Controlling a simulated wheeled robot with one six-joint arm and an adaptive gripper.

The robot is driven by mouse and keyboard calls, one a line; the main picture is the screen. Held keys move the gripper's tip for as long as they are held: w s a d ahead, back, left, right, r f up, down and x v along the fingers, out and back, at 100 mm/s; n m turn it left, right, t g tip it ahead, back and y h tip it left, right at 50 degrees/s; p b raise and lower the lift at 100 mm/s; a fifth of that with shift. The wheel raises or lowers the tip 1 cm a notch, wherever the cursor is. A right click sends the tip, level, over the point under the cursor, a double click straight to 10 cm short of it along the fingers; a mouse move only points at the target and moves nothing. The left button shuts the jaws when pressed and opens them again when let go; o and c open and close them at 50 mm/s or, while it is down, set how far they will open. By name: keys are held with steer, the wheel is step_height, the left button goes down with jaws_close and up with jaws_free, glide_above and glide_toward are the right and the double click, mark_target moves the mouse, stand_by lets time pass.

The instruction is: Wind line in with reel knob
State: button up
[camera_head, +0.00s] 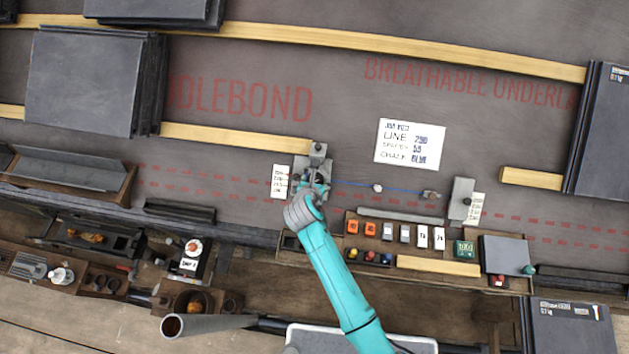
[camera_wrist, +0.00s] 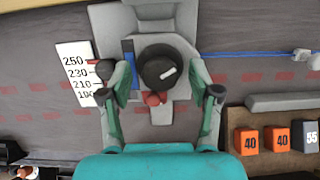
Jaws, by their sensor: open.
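The grey line reel unit (camera_wrist: 113,25) is below my gripper in the wrist view. Its round black reel knob (camera_wrist: 157,68) with a white mark sits between my open fingers (camera_wrist: 160,92), with a gap on both sides. A small red knob (camera_wrist: 153,98) sits in front of it. A black pointer knob (camera_wrist: 105,69) is beside a white scale (camera_wrist: 74,72) marked 250, 230, 210; the lowest number is unclear. In the head view my gripper (camera_head: 314,186) covers most of the reel unit. The blue line (camera_head: 350,184) runs right from it past a pale piece (camera_head: 377,188) to a small end piece (camera_head: 430,195).
A job card (camera_head: 409,144) reads line 230 and chalk blue. A grey block (camera_head: 462,198) stands at the right beside another scale. A wooden tray (camera_head: 405,262) with orange and white blocks lies in front. Slate stacks (camera_head: 92,80) and battens (camera_head: 235,139) lie behind.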

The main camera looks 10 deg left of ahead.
steer(key=c, duration=1.1)
steer(key=shift+m, duration=0.3)
